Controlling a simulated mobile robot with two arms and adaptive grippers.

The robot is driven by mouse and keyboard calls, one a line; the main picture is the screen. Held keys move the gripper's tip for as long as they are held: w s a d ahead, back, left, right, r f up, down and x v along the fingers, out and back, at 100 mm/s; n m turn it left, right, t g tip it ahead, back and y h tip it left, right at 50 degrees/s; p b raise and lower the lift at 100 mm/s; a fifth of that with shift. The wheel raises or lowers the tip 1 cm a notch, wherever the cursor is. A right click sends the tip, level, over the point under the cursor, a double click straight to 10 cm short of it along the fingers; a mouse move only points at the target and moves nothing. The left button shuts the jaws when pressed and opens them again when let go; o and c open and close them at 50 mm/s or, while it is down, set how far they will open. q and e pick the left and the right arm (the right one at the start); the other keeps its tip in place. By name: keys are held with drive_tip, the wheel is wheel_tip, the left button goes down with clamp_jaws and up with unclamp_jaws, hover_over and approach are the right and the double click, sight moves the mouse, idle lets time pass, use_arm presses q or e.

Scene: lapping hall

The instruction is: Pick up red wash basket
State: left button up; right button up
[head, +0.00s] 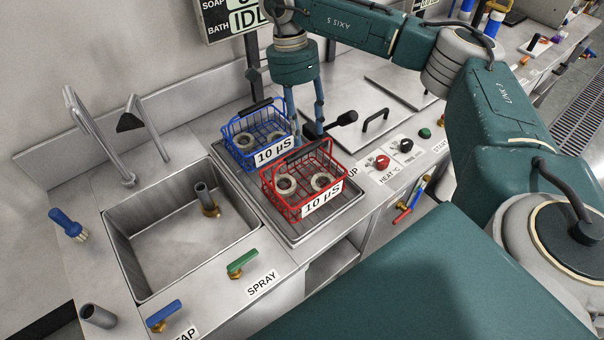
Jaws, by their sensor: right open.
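The red wash basket (303,182) stands on a ribbed drain tray (290,229) right of the sink. It holds two ring-shaped parts, has a dark handle bar and bears a "10 µS" label. A blue wash basket (243,143) with similar rings and label stands just behind it on the same tray. My right gripper (307,128) points down with its fingers apart, behind the red basket and at the right side of the blue one. It holds nothing that I can see. Whether its fingertips touch a basket cannot be told. My left gripper is not in view.
A deep sink (168,237) with taps lies left of the tray. A green-handled spray valve (242,263) and blue tap valve (164,315) sit in front.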

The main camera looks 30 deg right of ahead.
sight(304, 149)
drive_tip(key=f, duration=0.3)
drive_tip(key=shift+s+f+p, duration=0.1)
drive_tip(key=shift+s+p, duration=0.1)
drive_tip(key=shift+p, duration=0.15)
wheel_tip(304, 149, down, 5)
drive_tip(key=p, duration=0.3)
drive_tip(key=shift+s, duration=0.15)
drive_tip(key=shift+d+f, duration=0.1)
drive_tip(key=shift+f, duration=0.1)
clamp_jaws()
drive_tip(key=shift+r, duration=0.15)
